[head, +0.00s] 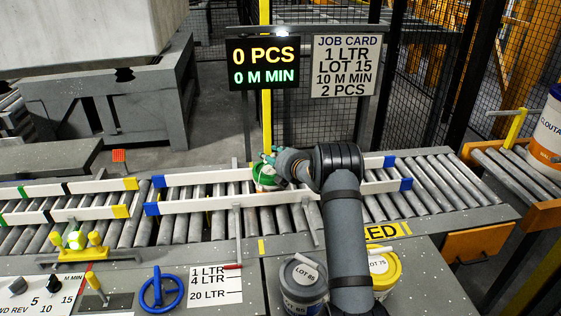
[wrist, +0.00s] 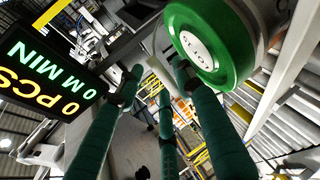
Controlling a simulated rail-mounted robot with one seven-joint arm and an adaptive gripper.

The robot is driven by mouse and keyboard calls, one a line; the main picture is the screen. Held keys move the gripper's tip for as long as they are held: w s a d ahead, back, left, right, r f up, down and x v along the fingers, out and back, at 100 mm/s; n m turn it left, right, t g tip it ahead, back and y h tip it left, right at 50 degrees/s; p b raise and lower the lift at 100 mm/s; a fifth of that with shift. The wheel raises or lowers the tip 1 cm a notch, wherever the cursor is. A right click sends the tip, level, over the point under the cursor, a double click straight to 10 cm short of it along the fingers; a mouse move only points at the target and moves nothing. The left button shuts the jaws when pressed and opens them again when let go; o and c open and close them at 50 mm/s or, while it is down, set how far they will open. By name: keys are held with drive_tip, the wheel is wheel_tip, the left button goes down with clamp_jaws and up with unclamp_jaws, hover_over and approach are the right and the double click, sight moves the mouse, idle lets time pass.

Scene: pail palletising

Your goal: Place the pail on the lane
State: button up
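A small pail with a green lid (head: 262,180) is at the middle of the roller lane (head: 220,195), between the white guide rails with blue ends. My arm partly hides it, and its contact with the rollers is not clear. In the wrist view the green-rimmed lid with a pale marked disc (wrist: 197,48) fills the upper right. My gripper (head: 268,155) is at the pail's far side in the head view. In the wrist view its dark green fingers (wrist: 158,78) are spread with nothing between them. The right fingertip overlaps the lid's edge; touch cannot be told.
A dark-lidded LOT 85 pail (head: 302,292) and a yellow LOT 75 pail (head: 385,282) stand at the front, beside my arm. A large white pail (head: 548,135) is at far right. A display reading 0 PCS (head: 263,64) and a job card (head: 346,67) stand behind the lane.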

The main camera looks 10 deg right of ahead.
drive_tip(key=b+v, duration=0.2)
drive_tip(key=v, duration=0.9)
drive_tip(key=shift+b, duration=0.35)
